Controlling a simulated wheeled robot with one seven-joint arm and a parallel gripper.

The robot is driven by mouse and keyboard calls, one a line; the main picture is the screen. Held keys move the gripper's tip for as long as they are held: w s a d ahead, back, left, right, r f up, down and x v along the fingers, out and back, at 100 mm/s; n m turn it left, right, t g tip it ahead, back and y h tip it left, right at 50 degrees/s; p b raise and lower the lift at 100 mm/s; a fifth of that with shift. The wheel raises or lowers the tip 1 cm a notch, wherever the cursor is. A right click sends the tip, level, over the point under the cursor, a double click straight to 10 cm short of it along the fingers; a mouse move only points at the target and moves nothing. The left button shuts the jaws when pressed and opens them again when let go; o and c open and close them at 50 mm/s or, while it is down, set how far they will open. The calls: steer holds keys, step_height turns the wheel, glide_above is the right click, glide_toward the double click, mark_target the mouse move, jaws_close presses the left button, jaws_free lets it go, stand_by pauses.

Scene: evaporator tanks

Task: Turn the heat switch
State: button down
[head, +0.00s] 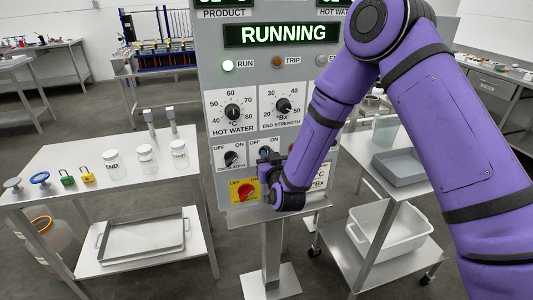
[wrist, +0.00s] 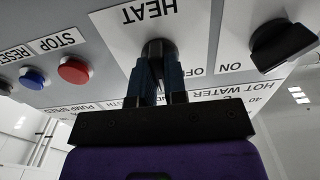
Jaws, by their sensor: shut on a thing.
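The heat switch (wrist: 159,46) is a black knob on the grey panel, next to the HEAT label in the wrist view. My gripper (wrist: 158,72) is shut on it, with one dark blue finger on each side. The ON and OFF marks beside it are partly covered, and I cannot tell its exact angle. In the head view my gripper (head: 267,160) is against the lower part of the control panel (head: 212,75), and my arm and gripper hide most of the heat switch.
The circulation switch (head: 231,158) is just left of my gripper, and a red rotary switch (head: 246,191) on yellow is below. Blue (wrist: 31,78) and red (wrist: 74,70) buttons sit nearby. The display (head: 283,33) reads RUNNING. Tables flank the panel.

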steer(key=shift+m, duration=0.5)
steer(key=shift+m, duration=1)
steer(key=shift+m, duration=2.1)
